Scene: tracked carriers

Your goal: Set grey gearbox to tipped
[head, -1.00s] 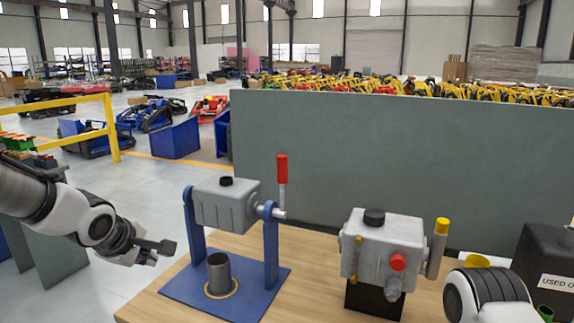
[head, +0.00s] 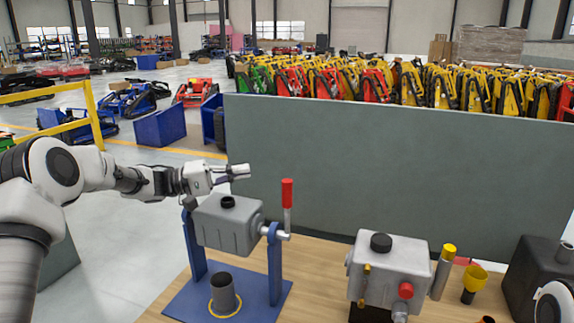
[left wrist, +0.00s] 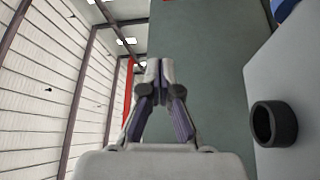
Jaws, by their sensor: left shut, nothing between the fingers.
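The grey gearbox (head: 228,228) hangs level between the two posts of a blue stand (head: 186,304), its black hollow neck (head: 227,202) facing up. The neck also shows as a dark ring in the left wrist view (left wrist: 274,124). A lever with a red grip (head: 287,193) stands upright at the gearbox's right side; the grip is a red strip in the left wrist view (left wrist: 128,95). My left gripper (head: 240,172) is shut and empty, above the gearbox and left of the lever, apart from both. My right gripper is out of view.
A dark grey cup (head: 223,294) stands in a yellow ring on the stand's base. A second grey box (head: 388,270) with red and brass fittings, a yellow funnel (head: 472,283) and a black container (head: 543,270) are to the right. A grey-green panel (head: 390,165) closes the table's back.

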